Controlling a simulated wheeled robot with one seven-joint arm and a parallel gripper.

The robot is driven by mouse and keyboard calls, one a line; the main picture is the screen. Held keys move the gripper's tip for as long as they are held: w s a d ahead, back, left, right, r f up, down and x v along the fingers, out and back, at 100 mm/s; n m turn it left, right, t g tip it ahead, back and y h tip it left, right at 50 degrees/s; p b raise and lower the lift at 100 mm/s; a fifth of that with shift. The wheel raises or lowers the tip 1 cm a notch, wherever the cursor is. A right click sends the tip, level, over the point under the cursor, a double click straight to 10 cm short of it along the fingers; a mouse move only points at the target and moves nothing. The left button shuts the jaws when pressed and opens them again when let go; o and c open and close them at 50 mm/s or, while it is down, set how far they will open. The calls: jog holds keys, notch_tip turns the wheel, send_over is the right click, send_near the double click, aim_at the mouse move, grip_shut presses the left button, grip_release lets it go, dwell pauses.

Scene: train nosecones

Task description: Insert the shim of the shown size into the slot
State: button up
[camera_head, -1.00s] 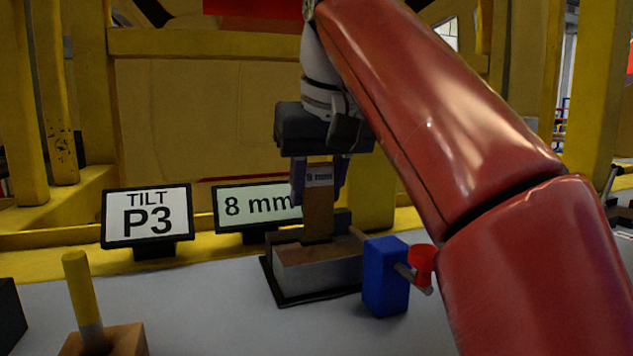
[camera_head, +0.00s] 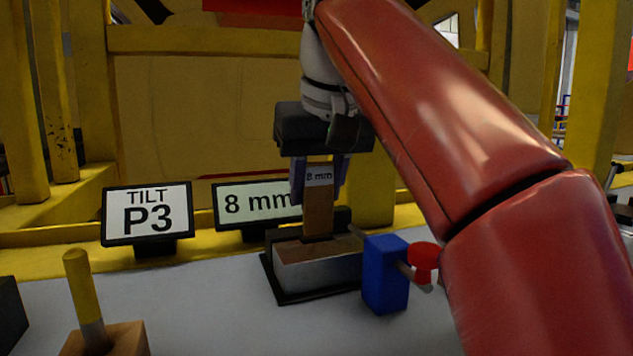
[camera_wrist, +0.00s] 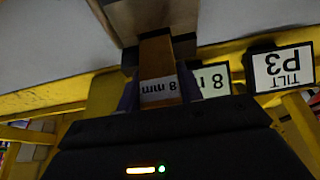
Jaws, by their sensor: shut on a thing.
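My gripper (camera_head: 320,182) is shut on a flat brown shim (camera_head: 318,212) with an "8 mm" label near its top. The shim stands upright, and its lower end meets the top of a metal and brown block (camera_head: 318,268) on a black base. I cannot tell how deep the lower end sits in the slot, as the slot itself is hidden. A sign (camera_head: 245,204) behind reads "8 mm". In the wrist view the shim (camera_wrist: 158,65) shows between the fingers, with its far end at the block (camera_wrist: 150,18).
A blue block with a red knob (camera_head: 385,275) stands right of the slot block. A sign reading "TILT P3" (camera_head: 147,213) stands at the left. A yellow-topped peg (camera_head: 82,290) in a wooden block is at the front left. Grey table between is clear.

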jog(key=shift+f+b, duration=0.9)
jog(key=shift+f, duration=0.25)
jog(key=shift+r, duration=0.15)
jog(key=shift+r+p, duration=0.85)
jog(key=shift+p, duration=0.3)
jog(key=shift+p, duration=0.6)
dwell(0.7)
jog(key=shift+f+b, duration=0.75)
jog(key=shift+f, duration=0.2)
jog(key=o, duration=1.3)
